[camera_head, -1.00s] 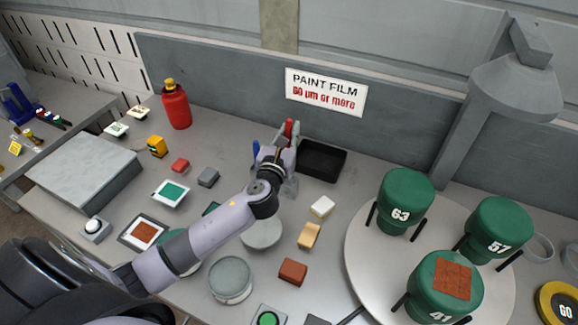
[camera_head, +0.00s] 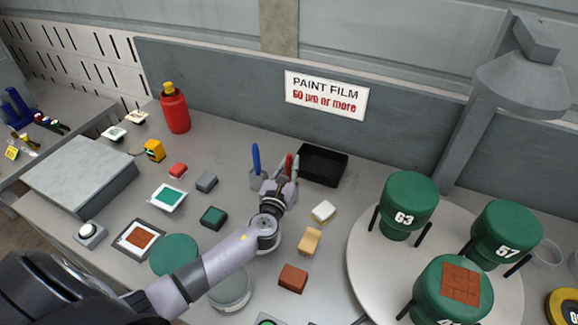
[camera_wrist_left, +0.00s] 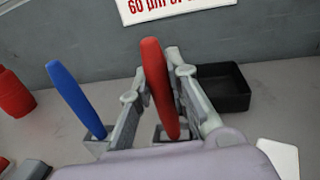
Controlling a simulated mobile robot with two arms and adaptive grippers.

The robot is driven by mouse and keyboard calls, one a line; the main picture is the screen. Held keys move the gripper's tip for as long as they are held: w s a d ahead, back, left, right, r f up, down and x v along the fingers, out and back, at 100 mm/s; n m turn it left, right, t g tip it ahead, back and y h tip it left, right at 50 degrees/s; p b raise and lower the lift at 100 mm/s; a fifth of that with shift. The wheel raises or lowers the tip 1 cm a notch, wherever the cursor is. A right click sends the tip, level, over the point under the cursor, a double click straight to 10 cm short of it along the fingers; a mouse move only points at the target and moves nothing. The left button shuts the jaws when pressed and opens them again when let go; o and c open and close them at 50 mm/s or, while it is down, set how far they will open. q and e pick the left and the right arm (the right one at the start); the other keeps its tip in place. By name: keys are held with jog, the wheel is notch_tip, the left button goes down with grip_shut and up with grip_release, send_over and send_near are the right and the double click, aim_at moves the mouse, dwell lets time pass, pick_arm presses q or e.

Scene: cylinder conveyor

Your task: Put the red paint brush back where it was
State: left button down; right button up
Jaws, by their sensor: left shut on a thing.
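The red paint brush (camera_wrist_left: 158,85) stands nearly upright, handle up, between the fingers of my left gripper (camera_wrist_left: 160,95). The gripper is shut on it. In the head view, the red brush (camera_head: 288,166) shows between the fingers (camera_head: 286,176), just left of the black tray. A grey holder (camera_wrist_left: 160,133) shows at the brush's lower end in the left wrist view; I cannot tell how deep the brush sits in it. A blue brush (camera_wrist_left: 75,97) leans in another grey holder (camera_wrist_left: 96,140) to the left; it also shows in the head view (camera_head: 256,157). My right gripper is out of view.
A black tray (camera_head: 322,180) is close on the right, and the grey back panel (camera_head: 230,90) rises behind. A red bottle (camera_head: 174,110) stands left. Small blocks (camera_head: 293,279) lie in front. A turntable (camera_head: 375,270) with green drums (camera_head: 409,200) is at right.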

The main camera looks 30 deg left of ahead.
pick_arm(q)
jog(key=shift+f, duration=0.15)
jog(key=c, duration=1.5)
grip_release()
jog(key=shift+c, duration=0.2)
jog(key=shift+r, duration=0.25)
jog(key=b+v, duration=0.2)
jog(key=v, duration=1)
